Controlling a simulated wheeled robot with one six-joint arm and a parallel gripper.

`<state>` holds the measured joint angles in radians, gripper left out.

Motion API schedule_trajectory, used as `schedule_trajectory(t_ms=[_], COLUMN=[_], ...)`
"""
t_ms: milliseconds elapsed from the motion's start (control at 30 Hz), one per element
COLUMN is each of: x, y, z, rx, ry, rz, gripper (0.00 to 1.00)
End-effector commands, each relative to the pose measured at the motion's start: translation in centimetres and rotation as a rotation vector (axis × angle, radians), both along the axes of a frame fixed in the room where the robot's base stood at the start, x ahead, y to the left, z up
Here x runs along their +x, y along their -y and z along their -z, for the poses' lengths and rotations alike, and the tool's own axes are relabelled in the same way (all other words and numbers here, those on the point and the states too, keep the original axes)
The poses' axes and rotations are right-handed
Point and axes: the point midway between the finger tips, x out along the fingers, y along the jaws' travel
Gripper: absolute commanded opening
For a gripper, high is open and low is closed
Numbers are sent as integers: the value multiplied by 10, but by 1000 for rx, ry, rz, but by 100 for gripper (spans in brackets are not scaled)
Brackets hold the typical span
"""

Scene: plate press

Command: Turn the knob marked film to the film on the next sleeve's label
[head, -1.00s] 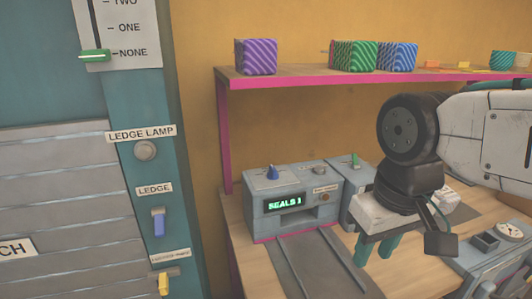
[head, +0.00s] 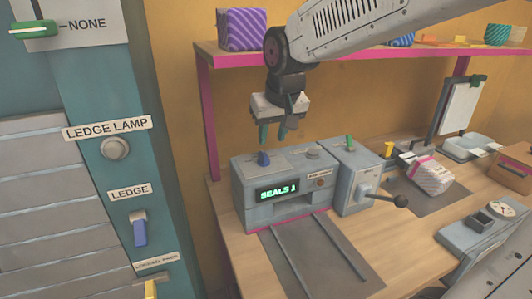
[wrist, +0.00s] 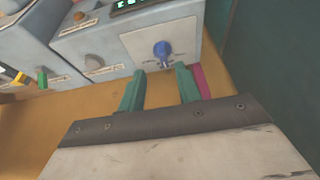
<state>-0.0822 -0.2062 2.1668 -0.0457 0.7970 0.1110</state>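The grey machine (head: 290,215) stands on the wooden bench, and its lit display (head: 277,191) reads "SEALS 1". A blue knob (head: 264,158) sits on its top at the left; it also shows in the wrist view (wrist: 162,52). The lettering by this knob is too small to read, so I cannot tell whether it is marked film. My gripper (head: 274,139) hangs just above and behind the machine's top, with its green fingers apart. In the wrist view my gripper (wrist: 160,78) is open and empty, and the blue knob is just beyond the fingertips. No sleeve label is legible.
A smaller grey unit with a green knob (head: 349,141) and a black-ended lever (head: 399,200) adjoins on the right. A wrapped white parcel (head: 430,176) lies farther right. The pink-edged shelf (head: 215,62) runs above. A teal panel (head: 90,200) stands at left.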

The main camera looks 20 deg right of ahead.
Motion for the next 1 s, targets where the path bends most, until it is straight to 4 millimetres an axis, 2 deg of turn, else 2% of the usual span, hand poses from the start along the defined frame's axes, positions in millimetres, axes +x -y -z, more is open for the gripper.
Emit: schedule_trajectory(t_ms=[167,500,667,933,1000], x=[12,31,36,36,36], y=[-3,-2,-2,-2,-2], z=[14,62,71,72,72], rx=[0,0,0,1,1], ry=[5,4,6,7,7], rz=[-2,-2,-2,-3,-3], gripper=[34,34,34,34,14])
